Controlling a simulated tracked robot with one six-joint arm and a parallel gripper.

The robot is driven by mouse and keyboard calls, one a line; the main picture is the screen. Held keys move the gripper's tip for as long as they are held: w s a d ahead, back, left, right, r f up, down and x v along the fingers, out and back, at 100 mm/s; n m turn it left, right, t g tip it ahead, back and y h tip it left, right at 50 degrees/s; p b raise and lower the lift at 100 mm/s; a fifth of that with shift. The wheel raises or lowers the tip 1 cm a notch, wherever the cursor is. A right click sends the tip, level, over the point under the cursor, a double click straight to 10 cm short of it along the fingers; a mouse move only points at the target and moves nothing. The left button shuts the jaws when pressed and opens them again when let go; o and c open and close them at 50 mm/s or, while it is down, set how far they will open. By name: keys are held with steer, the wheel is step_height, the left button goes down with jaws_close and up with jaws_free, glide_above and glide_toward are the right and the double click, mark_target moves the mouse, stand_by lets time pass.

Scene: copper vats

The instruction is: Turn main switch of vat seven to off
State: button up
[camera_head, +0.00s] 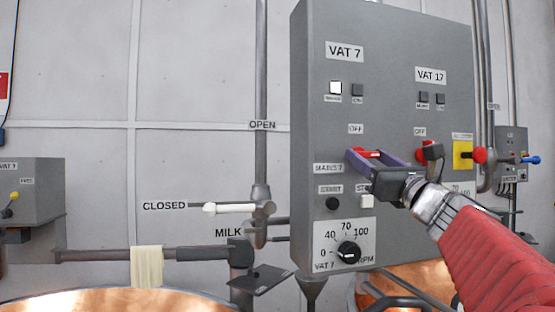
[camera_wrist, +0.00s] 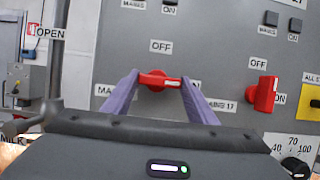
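The red main switch of vat seven (camera_head: 372,153) is on the grey panel below the OFF label (camera_head: 356,129), under the VAT 7 sign (camera_head: 345,51). In the wrist view the switch (camera_wrist: 153,81) lies nearly level, its white mark pointing right toward the partly hidden ON label. My gripper (camera_head: 366,158) is at the panel with its purple fingers spread, one at each end of the switch. In the wrist view the gripper (camera_wrist: 161,84) frames it; I cannot tell whether the fingers touch it. The left lamp under VAT 7 (camera_head: 335,87) is white.
The red vat 17 switch (camera_wrist: 265,94) stands close to the right of my gripper. A yellow plate with a red button (camera_head: 463,153) is farther right. The RPM knob (camera_head: 349,253) is below. A white-handled valve (camera_head: 230,208) and pipes stand left of the panel; copper vats are below.

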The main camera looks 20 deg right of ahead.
steer(key=c, duration=0.5)
steer(key=shift+d, duration=0.25)
steer(key=shift+c, duration=0.3)
steer(key=shift+a, duration=0.2)
